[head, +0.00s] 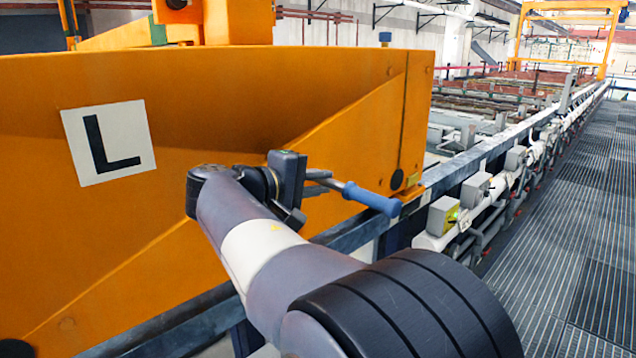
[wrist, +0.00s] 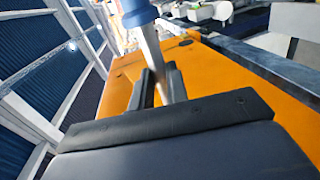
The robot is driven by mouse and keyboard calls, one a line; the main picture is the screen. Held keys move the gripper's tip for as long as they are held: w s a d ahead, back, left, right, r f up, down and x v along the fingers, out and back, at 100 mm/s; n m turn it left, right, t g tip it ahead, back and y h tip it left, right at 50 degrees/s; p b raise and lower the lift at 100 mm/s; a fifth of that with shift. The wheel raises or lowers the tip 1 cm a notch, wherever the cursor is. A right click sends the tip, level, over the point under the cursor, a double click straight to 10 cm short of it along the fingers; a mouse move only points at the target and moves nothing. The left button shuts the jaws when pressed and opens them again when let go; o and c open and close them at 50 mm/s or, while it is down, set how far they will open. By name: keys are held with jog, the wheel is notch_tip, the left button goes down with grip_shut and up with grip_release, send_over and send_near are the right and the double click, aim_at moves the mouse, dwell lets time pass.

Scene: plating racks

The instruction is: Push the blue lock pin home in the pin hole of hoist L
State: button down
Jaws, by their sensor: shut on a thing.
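The orange hoist L (head: 240,110) fills the left of the head view, with a white plate bearing a black L (head: 108,142). My gripper (head: 318,183) is shut on the metal shank of the lock pin, whose blue handle (head: 372,198) points to the right. The blue handle (wrist: 138,12) and bare shank (wrist: 151,45) also show in the wrist view, between the fingers of my gripper (wrist: 161,86). A dark round spot (head: 397,179), perhaps the pin hole, lies behind the handle near the hoist's lower right corner. The pin appears outside it; its far end is hidden.
A rail (head: 470,170) runs back along the hoist's right side. Grey boxes (head: 475,188) and white pipes line it. A grated walkway (head: 570,200) lies clear at the right. An orange gantry (head: 570,20) stands far back.

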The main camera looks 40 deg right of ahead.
jog(key=w+a+p, duration=0.1)
jog(key=w+p, duration=0.4)
jog(key=w, duration=0.8)
jog(key=shift+w+p, duration=0.25)
jog(key=shift+p, duration=0.15)
dwell(4.3)
jog(key=c, duration=1.3)
grip_release()
jog(key=shift+a, duration=0.1)
jog(key=b+v, duration=0.3)
jog(key=v, duration=0.7)
jog(key=shift+a, duration=0.35)
jog(key=shift+s+r, duration=0.1)
